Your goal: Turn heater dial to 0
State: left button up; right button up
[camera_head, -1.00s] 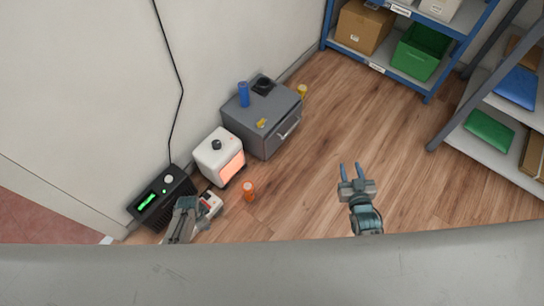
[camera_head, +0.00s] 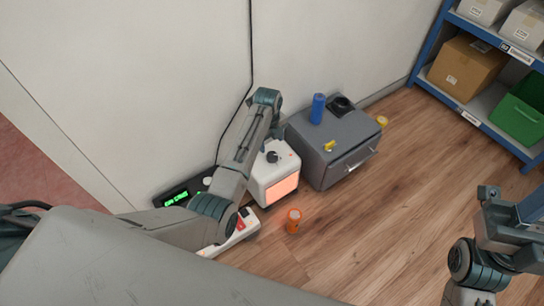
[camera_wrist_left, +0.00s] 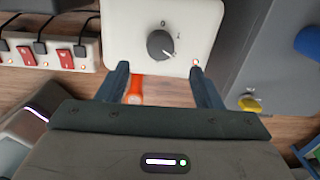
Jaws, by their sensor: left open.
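The white heater (camera_head: 262,186) stands on the floor by the wall, its front glowing orange. Its dark round dial (camera_head: 272,157) is on top. In the left wrist view the dial (camera_wrist_left: 160,44) lies just beyond my fingertips, on the heater's white top (camera_wrist_left: 120,25). A pale mark shows on the dial's lower right side; the markings are too small to read surely. My left gripper (camera_wrist_left: 160,68) is open and empty, with its fingers apart. In the head view my left arm reaches over the heater. My right gripper (camera_head: 515,215) is at the right edge, partly cut off.
A grey drawer cabinet (camera_head: 325,155) stands right of the heater, with a blue can (camera_head: 318,108) on it. An orange cylinder (camera_head: 293,220) stands in front. A power strip (camera_wrist_left: 50,52) with red switches and a black device (camera_head: 175,197) are left.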

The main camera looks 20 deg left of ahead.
aim_at(272, 155)
pick_arm(q)
jog(key=f+b, duration=0.1)
jog(key=f, duration=0.3)
jog(key=f+b, duration=0.1)
jog(key=f, duration=0.2)
jog(key=shift+w+d+f+b, duration=0.1)
jog(key=shift+w+f+b, duration=0.1)
jog(key=shift+f+b, duration=0.2)
